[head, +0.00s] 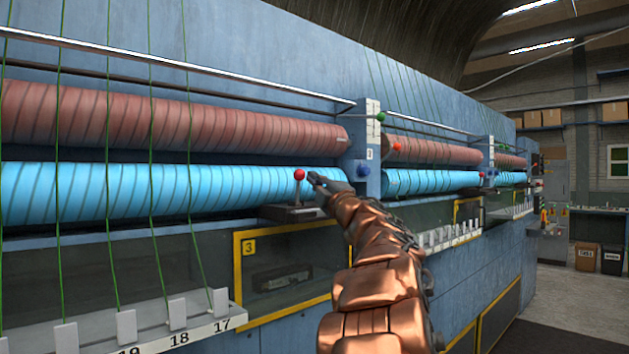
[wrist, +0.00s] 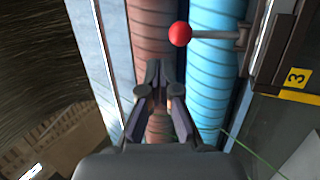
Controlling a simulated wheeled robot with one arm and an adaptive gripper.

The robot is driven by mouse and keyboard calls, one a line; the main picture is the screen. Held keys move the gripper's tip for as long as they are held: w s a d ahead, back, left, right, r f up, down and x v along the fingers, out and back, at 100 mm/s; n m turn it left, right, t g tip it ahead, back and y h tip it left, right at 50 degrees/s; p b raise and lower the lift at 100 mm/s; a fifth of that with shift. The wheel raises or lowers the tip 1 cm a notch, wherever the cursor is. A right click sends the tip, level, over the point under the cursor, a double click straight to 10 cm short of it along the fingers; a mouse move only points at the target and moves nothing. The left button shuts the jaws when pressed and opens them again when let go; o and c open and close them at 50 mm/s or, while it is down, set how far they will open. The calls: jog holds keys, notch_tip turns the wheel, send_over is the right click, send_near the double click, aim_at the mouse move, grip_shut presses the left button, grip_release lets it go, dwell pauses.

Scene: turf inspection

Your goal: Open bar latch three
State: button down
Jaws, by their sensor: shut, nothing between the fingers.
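The lever with a red ball knob (head: 299,175) stands upright on a dark base (head: 290,212), above the yellow-framed panel marked 3 (head: 249,246). I take this lever to be bar latch three. In the wrist view the red knob (wrist: 180,34) is on a metal rod (wrist: 215,35), ahead and to the right of my fingertips. My gripper (head: 314,180) is just right of the knob in the head view, and its fingers (wrist: 151,72) are shut and empty. I see a gap between fingers and knob in the wrist view.
A red-brown roller (head: 180,118) and a light-blue roller (head: 150,190) run behind the lever. Green threads hang at left over a numbered white rail (head: 190,333). A blue post (head: 369,150) with coloured knobs stands just beyond my gripper. Open floor lies far right.

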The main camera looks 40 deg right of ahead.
jog(key=s+r+b+v, duration=0.1)
jog(key=b+v, duration=0.1)
jog(key=v, duration=0.6)
jog(key=shift+d+r, duration=0.2)
jog(key=shift+r, duration=0.05)
jog(key=shift+m+h, duration=0.3)
jog(key=shift+h, duration=0.1)
